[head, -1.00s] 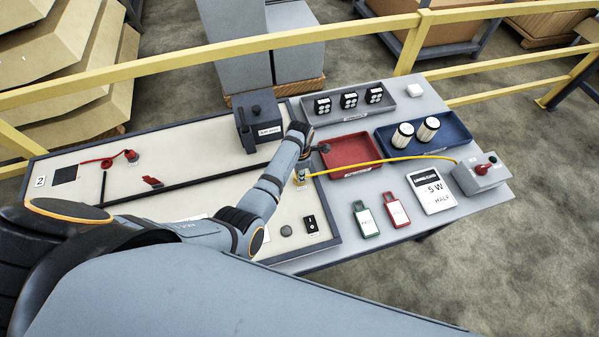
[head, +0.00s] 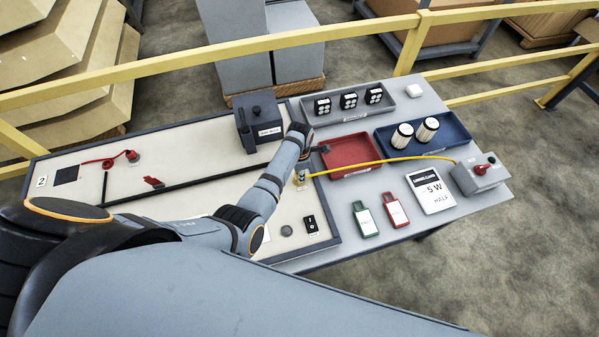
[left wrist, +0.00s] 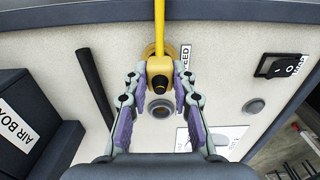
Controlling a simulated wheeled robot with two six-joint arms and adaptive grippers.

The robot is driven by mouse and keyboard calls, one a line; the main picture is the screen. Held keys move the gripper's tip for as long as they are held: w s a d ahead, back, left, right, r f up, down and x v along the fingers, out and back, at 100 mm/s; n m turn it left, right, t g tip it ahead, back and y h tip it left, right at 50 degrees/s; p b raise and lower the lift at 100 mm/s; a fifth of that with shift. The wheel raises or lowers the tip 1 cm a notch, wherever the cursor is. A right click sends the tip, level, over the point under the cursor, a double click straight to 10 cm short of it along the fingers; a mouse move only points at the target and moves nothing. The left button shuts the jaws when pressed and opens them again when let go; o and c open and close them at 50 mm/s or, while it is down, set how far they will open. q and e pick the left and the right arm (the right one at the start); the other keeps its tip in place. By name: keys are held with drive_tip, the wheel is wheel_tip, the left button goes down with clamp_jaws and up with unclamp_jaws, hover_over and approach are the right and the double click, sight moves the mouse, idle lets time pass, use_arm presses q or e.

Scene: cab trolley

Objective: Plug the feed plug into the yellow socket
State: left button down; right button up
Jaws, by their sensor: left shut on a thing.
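The yellow feed plug (left wrist: 159,74) is between the fingertips of my left gripper (left wrist: 160,82), which is shut on it, in the left wrist view. A yellow ring, seemingly the yellow socket (left wrist: 149,50), shows behind the plug, beside a label ending in "EED". The plug covers much of the ring, and I cannot tell whether it is seated or just in front. In the head view my left gripper (head: 302,170) is low over the right part of the cream panel, with the plug (head: 300,179) partly visible. My right gripper is not in view.
The yellow cable (head: 385,160) runs over the red tray (head: 350,168) to a grey box (head: 481,177) with a red knob. A black switch (head: 311,224) is near the panel's right edge. A dark air box (head: 259,122) stands behind the arm. A grey round fitting (left wrist: 160,108) is below the plug.

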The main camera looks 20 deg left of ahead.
use_arm(q)
drive_tip(key=shift+f+b, duration=0.4)
drive_tip(key=shift+f, duration=0.1)
idle(0.4)
drive_tip(key=c, duration=1)
unclamp_jaws()
drive_tip(key=shift+r, duration=0.2)
wheel_tip(320, 180, up, 12)
drive_tip(key=shift+f, duration=0.15)
